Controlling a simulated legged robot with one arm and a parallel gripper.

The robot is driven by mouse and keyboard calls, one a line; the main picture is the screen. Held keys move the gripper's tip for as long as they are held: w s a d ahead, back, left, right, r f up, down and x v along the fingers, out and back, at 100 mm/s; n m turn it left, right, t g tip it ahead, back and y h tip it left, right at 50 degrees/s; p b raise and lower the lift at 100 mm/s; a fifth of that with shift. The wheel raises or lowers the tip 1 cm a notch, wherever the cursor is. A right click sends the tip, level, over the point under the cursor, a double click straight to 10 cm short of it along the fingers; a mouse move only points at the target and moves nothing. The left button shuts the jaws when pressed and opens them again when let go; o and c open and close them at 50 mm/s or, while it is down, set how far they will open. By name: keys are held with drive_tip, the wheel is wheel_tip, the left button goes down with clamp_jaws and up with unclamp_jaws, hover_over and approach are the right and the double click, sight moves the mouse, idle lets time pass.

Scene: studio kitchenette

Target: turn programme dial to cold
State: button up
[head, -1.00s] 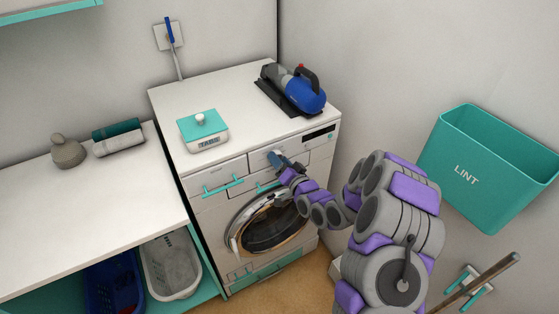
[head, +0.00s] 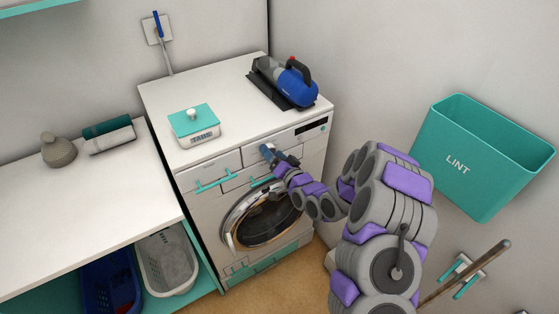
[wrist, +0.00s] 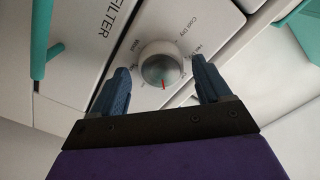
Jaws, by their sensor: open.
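The programme dial (wrist: 161,66) is a round silver knob with a red pointer mark, in the wrist view on the white front panel of the washing machine (head: 205,210). Small printed labels ring it; most are too small or turned to read. The red mark points toward the bottom of the wrist picture. My gripper (wrist: 160,85) is open, one blue finger on each side of the dial, with gaps to it on both sides. In the head view my gripper (head: 268,152) is at the upper front panel and hides the dial.
A turquoise LINT bin (head: 480,160) hangs on the right wall. A white counter (head: 70,215) adjoins on the left.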

drive_tip(key=p+v, duration=0.6)
drive_tip(key=v, duration=1.1)
drive_tip(key=shift+d, duration=0.2)
